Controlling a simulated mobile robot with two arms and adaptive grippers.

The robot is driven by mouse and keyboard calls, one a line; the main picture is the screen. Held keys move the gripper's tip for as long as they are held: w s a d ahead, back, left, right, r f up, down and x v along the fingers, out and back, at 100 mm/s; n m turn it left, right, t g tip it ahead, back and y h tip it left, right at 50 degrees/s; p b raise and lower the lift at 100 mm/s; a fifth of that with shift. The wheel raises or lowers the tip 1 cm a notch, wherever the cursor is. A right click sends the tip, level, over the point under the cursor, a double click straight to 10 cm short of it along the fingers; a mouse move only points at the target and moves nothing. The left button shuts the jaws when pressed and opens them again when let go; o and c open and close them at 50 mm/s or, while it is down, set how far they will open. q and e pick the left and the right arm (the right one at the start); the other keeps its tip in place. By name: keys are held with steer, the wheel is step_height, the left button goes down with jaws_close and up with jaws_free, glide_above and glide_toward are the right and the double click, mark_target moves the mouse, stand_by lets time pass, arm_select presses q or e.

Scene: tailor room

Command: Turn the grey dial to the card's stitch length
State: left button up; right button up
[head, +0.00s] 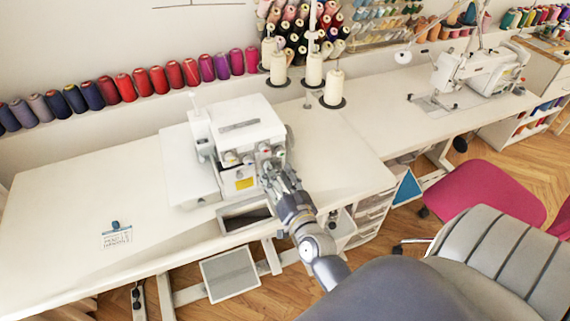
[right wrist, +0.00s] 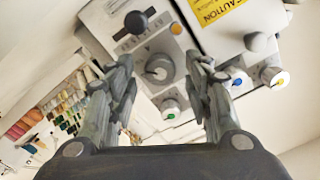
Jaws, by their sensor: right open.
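A white sewing machine (head: 240,140) stands on the white table, and my right gripper (head: 276,172) is at its front right side. In the right wrist view, the grey dial (right wrist: 158,68) sits on a pale panel with small markings above it. My right gripper (right wrist: 158,80) is open, with one finger on each side of the dial in the picture; I see no contact, and the depth is unclear. The markings are too small to read. The card (head: 117,238) lies on the table at the left, with a blue piece at its top; its writing is illegible. My left gripper is not in view.
A green-centred knob (right wrist: 170,108) is close below the dial. Thread cones (head: 333,88) stand behind the machine. The table's left part is mostly clear.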

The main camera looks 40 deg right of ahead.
steer(key=v, duration=1.1)
steer(key=shift+s, duration=0.25)
steer(key=shift+a, duration=0.1)
